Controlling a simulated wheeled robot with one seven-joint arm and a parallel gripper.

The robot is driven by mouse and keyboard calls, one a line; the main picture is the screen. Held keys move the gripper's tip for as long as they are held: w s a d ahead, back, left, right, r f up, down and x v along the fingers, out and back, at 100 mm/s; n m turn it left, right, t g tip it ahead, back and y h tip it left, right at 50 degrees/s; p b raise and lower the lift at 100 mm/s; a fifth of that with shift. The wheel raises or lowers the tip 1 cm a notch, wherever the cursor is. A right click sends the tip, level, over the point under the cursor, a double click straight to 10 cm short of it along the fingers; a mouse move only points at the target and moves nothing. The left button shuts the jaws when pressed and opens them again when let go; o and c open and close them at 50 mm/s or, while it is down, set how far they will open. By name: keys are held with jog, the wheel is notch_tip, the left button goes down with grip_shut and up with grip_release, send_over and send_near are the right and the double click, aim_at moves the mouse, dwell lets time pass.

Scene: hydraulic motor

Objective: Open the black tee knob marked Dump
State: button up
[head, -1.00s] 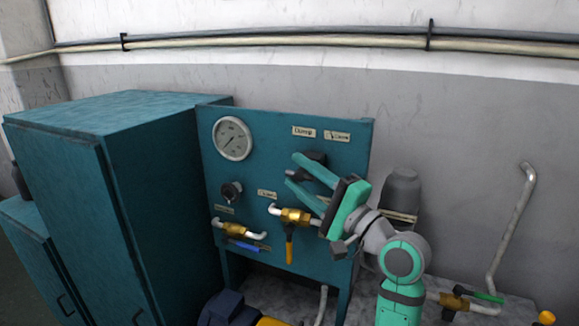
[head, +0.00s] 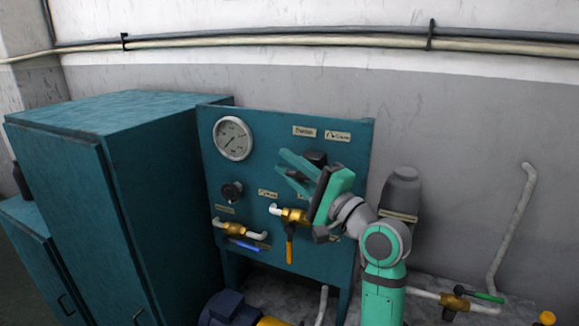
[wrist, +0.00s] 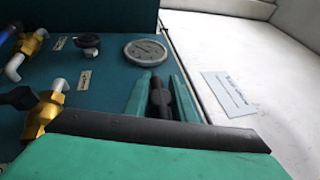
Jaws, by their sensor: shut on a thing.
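The black tee knob (head: 315,158) sticks out from the upper right of the teal panel (head: 265,133), below two small labels whose text is blurred. In the wrist view the black knob (wrist: 159,98) lies between my two green fingers. My gripper (head: 284,162) is shut on the knob, with a finger on either side of it. The wrist view also shows my gripper (wrist: 160,90) around the knob. The green gripper body hides part of the knob and of the panel behind it.
A round gauge (head: 232,138) and a black round knob (head: 231,191) sit left on the panel. Below are brass valves, one with an orange handle (head: 290,243), one with a blue handle (head: 243,244). A teal cabinet (head: 160,190) stands left. A grey cylinder (head: 402,190) stands right.

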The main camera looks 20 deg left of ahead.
jog(key=shift+f+n+g+h, duration=0.15)
jog(key=shift+n+g+h, duration=0.15)
jog(key=shift+h, duration=0.2)
grip_shut()
jog(key=shift+d+f+n+g+h, duration=0.45)
jog(key=shift+f+n+g+h, duration=0.25)
jog(key=shift+h, duration=1.85)
jog(key=shift+d+f+n+g+h, duration=0.45)
jog(key=shift+f+n+h, duration=0.3)
jog(key=shift+h, duration=1.75)
jog(key=shift+d+f+n+g+h, duration=0.4)
jog(key=shift+f+n+g+h, duration=0.35)
jog(key=shift+h, duration=1.8)
jog(key=shift+r, duration=0.1)
jog(key=o, duration=1.1)
grip_release()
jog(key=shift+c, duration=0.2)
jog(key=shift+r, duration=0.15)
jog(key=v, duration=1)
jog(key=shift+s+r, duration=0.25)
